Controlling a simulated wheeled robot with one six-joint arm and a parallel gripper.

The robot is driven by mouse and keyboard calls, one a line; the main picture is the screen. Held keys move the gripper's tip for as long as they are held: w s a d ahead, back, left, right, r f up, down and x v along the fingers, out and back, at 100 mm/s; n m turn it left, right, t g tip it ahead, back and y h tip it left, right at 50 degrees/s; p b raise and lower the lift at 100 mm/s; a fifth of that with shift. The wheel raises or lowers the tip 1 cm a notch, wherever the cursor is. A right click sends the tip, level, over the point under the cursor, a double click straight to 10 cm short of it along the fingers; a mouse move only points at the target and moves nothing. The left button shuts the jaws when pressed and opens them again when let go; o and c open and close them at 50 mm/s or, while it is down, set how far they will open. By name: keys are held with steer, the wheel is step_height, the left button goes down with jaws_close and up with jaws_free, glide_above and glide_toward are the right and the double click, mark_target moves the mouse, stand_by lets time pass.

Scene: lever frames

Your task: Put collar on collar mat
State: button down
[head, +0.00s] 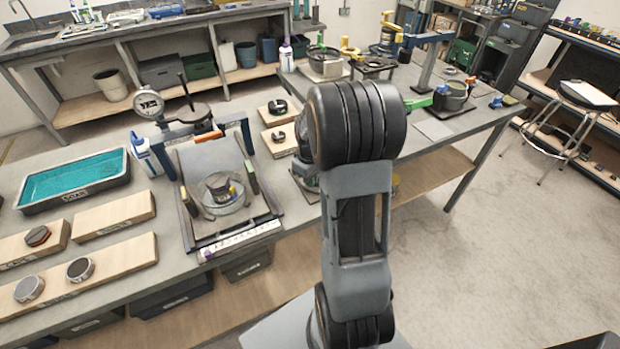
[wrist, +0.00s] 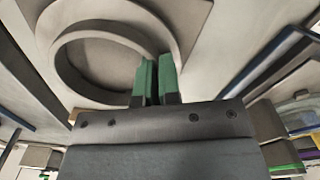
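In the wrist view my gripper (wrist: 155,78) has two green fingers close together with a narrow gap between them. A round grey ring (wrist: 62,72), which looks like the collar, reaches to the fingers. Its wall runs into the gap, so the fingers look shut on it, though the contact is partly hidden. A wider round pale form lies behind the ring. In the head view my arm hides the gripper and the ring. A plain grey mat (head: 433,129) lies on the right part of the bench; I cannot tell whether it is the collar mat.
A press-like fixture with a tray (head: 212,158) and a dial gauge (head: 148,104) stands left of my arm. Wooden blocks (head: 115,212) and a teal-filled tub (head: 75,180) occupy the left bench. Clamps and a black-based fixture (head: 452,98) stand at right. A stool (head: 580,100) is beyond.

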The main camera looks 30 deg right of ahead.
steer(key=c, duration=1.3)
jaws_free()
steer(key=shift+f, duration=0.1)
step_height(320, 180, up, 12)
steer(key=f, duration=0.1)
steer(key=s+a+m+t, duration=0.1)
steer(key=s+a, duration=0.3)
steer(key=a, duration=0.1)
steer(key=s+a+r+m+t, duration=0.1)
steer(key=s+a, duration=0.3)
steer(key=a, duration=0.2)
steer(key=s+a+r+m+t, duration=0.1)
steer(key=s+a, duration=0.2)
steer(key=a, duration=0.2)
steer(key=shift+s+a+r+t+p, duration=0.2)
steer(key=shift+s+a+t+p, duration=0.1)
steer(key=shift+s+t, duration=0.1)
